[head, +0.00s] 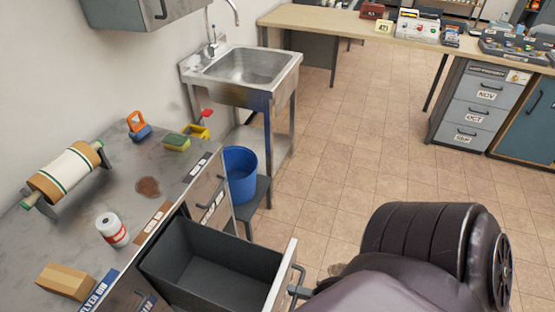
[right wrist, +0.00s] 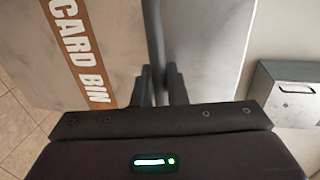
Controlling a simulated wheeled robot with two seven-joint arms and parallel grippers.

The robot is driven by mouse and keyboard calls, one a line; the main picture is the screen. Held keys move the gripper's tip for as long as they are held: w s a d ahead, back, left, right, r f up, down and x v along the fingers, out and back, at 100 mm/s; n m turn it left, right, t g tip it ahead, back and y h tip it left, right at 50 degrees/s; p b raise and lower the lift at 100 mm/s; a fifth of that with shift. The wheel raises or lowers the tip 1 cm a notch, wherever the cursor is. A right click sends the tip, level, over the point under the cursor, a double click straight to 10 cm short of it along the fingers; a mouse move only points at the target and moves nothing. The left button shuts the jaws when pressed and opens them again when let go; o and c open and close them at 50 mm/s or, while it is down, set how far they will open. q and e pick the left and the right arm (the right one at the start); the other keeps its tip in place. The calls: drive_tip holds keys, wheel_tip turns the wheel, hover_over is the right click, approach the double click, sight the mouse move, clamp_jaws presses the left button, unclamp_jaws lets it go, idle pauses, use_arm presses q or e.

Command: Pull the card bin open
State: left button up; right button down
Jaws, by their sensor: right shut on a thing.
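The card bin (head: 210,262) is a dark grey open-topped drawer, pulled out from the counter; its inside looks empty. Its pale front panel (head: 281,275) carries a bar handle (head: 298,277). In the right wrist view, a brown CARD BIN label (right wrist: 82,50) is on the front, beside the dark handle bar (right wrist: 154,35). My right gripper (right wrist: 160,85) is shut on the handle. In the head view, my right forearm hides most of this gripper. My left gripper is not in view.
Tiled floor (head: 340,150) is clear beyond the bin.

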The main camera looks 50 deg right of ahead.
drive_tip(key=shift+v, duration=0.9)
drive_tip(key=shift+f, duration=0.2)
drive_tip(key=c, duration=1.5)
unclamp_jaws()
drive_tip(key=shift+c, duration=0.2)
drive_tip(key=b+v, duration=0.1)
drive_tip(key=v, duration=0.6)
drive_tip(key=shift+s, duration=0.35)
drive_tip(key=shift+d, duration=0.1)
